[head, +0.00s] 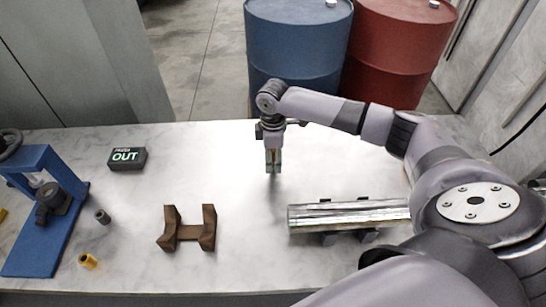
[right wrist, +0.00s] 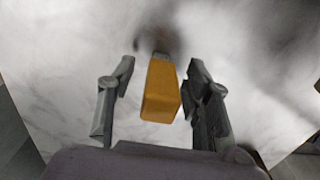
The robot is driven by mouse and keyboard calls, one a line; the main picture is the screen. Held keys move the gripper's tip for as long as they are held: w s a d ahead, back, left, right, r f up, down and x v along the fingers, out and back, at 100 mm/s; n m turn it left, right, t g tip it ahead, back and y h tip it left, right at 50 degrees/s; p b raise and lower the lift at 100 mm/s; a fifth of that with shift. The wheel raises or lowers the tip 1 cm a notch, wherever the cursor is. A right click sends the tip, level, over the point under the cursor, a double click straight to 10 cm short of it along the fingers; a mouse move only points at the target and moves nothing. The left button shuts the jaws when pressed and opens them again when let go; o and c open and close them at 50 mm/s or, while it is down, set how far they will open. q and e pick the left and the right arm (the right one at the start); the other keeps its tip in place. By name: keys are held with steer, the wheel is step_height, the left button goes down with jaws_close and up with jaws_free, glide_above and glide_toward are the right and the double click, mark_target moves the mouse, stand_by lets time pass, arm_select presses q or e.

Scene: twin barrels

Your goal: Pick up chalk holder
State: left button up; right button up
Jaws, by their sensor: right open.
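A yellow, block-shaped piece that appears to be the chalk holder (right wrist: 161,90) stands between the fingers of my right gripper in the right wrist view. A dark part shows at its far end. My right gripper (right wrist: 160,95) is open, with a finger on each side and gaps between the fingers and the yellow piece. In the head view my right gripper (head: 273,165) points down at the table near its back edge, and mostly hides the yellow piece. My left gripper is not in view.
On the pale table (head: 240,270) are a brown wooden cradle (head: 190,232), a metal bar (head: 345,214) on supports, a blue press (head: 45,215), a black sign box (head: 127,158), and small dark (head: 102,216) and yellow (head: 88,261) cylinders. Blue (head: 297,50) and red (head: 400,45) barrels stand behind.

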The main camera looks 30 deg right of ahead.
steer(key=shift+c, duration=0.3)
jaws_close()
steer(key=shift+r, duration=0.1)
step_height(320, 180, up, 20)
steer(key=b, duration=0.2)
stand_by(0.6)
